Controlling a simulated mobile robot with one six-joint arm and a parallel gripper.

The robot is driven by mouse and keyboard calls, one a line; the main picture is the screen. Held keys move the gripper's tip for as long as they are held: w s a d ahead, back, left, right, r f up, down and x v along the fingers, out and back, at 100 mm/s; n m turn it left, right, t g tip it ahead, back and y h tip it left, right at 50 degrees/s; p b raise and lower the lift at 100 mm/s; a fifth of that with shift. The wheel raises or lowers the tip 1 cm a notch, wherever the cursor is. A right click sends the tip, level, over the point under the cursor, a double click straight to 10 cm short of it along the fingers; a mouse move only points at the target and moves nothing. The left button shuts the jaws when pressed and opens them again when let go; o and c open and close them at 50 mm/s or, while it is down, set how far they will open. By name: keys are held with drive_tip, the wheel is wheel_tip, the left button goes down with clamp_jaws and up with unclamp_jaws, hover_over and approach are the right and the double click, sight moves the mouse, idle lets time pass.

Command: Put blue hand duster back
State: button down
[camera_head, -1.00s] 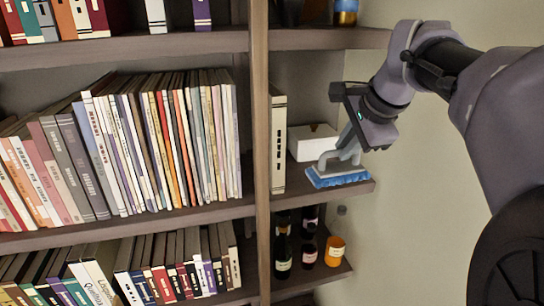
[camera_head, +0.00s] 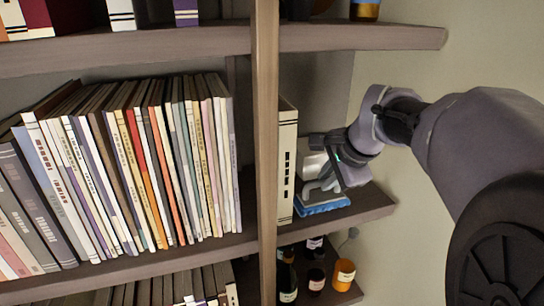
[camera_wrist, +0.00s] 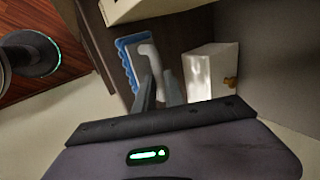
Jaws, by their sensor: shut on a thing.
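The blue hand duster (camera_head: 324,205) has a blue brush base and a grey handle. It is at the shelf (camera_head: 365,206) right of the upright divider, just right of a white book. My gripper (camera_head: 330,183) is shut on its handle from above and the right. In the wrist view the duster (camera_wrist: 127,62) shows beyond the fingers of my gripper (camera_wrist: 160,92), with its blue edge to the left. The base appears at or just above the shelf surface; I cannot tell whether it touches.
A white book (camera_head: 287,160) stands against the divider (camera_head: 266,150). A white box (camera_head: 312,160) sits behind the duster, and shows beside it in the wrist view (camera_wrist: 211,70). Bottles (camera_head: 316,272) stand on the shelf below. Another shelf (camera_head: 360,38) is above.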

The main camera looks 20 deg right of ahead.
drive_tip(key=shift+w+f, duration=0.3)
drive_tip(key=shift+w, duration=0.05)
drive_tip(key=shift+s, duration=0.25)
drive_tip(key=c, duration=1.6)
unclamp_jaws()
drive_tip(key=shift+o, duration=1)
drive_tip(key=shift+w, duration=0.2)
drive_tip(key=shift+s, duration=0.1)
